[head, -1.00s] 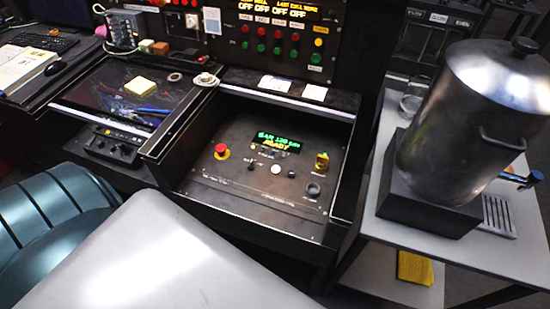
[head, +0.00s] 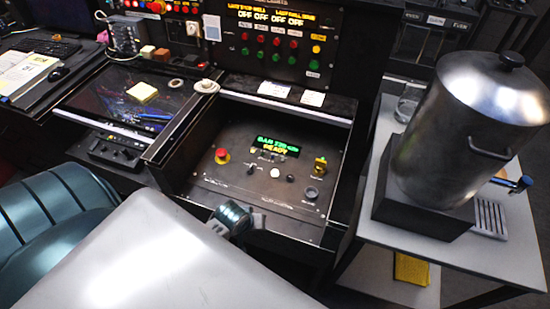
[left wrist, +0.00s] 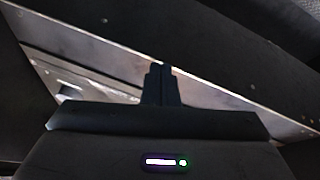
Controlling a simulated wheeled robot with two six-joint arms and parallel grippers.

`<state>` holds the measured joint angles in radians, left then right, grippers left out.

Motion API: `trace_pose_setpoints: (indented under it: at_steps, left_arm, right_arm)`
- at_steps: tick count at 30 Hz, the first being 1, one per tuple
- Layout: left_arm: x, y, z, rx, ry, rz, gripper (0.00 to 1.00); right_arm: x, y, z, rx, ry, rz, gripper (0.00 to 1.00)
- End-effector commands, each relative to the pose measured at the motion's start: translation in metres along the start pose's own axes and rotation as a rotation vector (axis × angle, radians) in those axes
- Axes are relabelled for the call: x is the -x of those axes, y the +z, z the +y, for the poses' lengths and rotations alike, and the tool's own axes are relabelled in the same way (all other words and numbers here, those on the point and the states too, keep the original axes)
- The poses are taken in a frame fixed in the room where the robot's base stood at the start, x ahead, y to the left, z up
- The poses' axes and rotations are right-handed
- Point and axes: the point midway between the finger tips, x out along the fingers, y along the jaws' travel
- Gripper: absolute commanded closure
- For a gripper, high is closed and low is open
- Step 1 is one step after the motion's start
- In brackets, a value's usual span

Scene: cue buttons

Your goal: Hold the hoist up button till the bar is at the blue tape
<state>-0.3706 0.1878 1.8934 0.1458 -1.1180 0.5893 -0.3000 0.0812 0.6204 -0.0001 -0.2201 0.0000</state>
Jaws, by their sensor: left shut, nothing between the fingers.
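The hoist panel (head: 260,175) is a dark, sloped control panel with a green and yellow display (head: 274,146); its lower line seems to read READY. A white button (head: 275,173) sits near its middle, with small dark controls (head: 291,177) around it. Labels are too small to read, so I cannot tell which button is hoist up. My left gripper (head: 250,221) is at the panel's front edge, apart from the buttons. In the left wrist view its fingers (left wrist: 160,72) are shut and empty. The bar and blue tape are not visible. My right gripper is not in view.
A red emergency-type button (head: 222,155) and a yellow switch (head: 320,164) flank the panel. Raised walls border it. A steel urn (head: 465,130) stands on a side table at right.

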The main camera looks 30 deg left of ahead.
Motion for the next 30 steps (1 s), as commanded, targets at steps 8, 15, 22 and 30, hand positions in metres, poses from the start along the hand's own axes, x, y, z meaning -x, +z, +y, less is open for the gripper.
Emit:
trace_pose_setpoints:
  at_steps: [8, 15, 22, 30]
  left_arm:
    - [-0.004, -0.053, 0.016, 0.369, 0.087, 0.043, 1.00]
    - [0.001, -0.138, 0.038, 0.959, 0.252, 0.047, 1.00]
    - [0.014, -0.208, 0.053, 1.454, 0.403, -0.018, 1.00]
    - [0.021, -0.234, 0.058, 1.650, 0.462, -0.064, 1.00]
  right_arm:
    - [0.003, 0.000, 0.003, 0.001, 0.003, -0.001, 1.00]
    - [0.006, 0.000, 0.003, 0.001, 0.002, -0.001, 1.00]
    - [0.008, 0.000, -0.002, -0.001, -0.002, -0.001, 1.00]
    - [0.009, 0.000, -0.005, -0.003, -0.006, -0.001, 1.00]
